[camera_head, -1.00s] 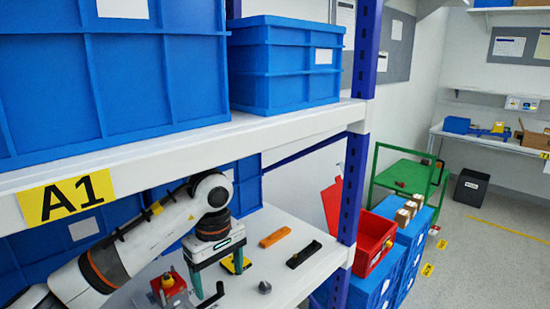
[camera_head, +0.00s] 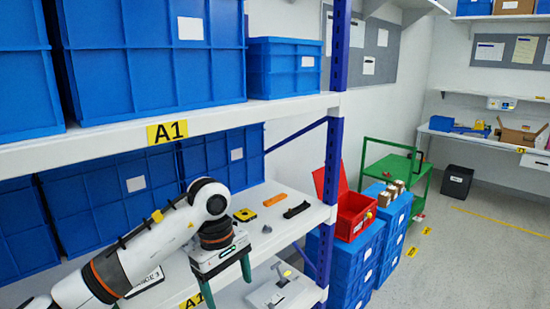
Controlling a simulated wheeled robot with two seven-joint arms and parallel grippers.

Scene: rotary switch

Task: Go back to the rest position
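My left arm comes in from the left edge, in front of the shelf. Its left gripper (camera_head: 227,284) hangs downward with its green fingers apart and nothing seen between them. It is in front of the middle shelf board, above the level of the lower shelf. My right gripper is not in view. No red rotary switch shows; my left arm covers part of the middle shelf (camera_head: 310,218).
On the middle shelf lie a yellow-black piece (camera_head: 245,215), an orange bar (camera_head: 275,199), a black bar (camera_head: 296,210) and a small grey cone (camera_head: 267,229). A grey device (camera_head: 280,290) sits on the lower shelf. Open floor (camera_head: 480,250) lies at right.

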